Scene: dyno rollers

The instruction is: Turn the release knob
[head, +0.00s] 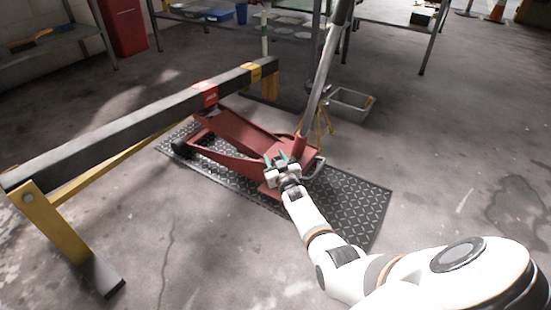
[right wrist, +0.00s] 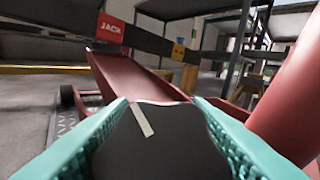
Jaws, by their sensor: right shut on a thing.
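The release knob (right wrist: 165,150) is dark and rounded, with a pale line on its face, tilted with its upper end to the left. It sits between the teal fingers of my right gripper (head: 282,160), which is shut on it. In the right wrist view the fingers press on it from both sides. The red floor jack (head: 235,135) lies low on a dark tread-plate mat (head: 355,200), with my right gripper at its near end. In the head view the knob is hidden by the gripper. My left gripper is not in view.
The jack's long grey handle (head: 325,70) rises steeply just right of my gripper. A black beam (head: 135,125) on yellow legs runs along the left. A grey tray (head: 352,102) lies behind the jack. The concrete floor right of the mat is clear.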

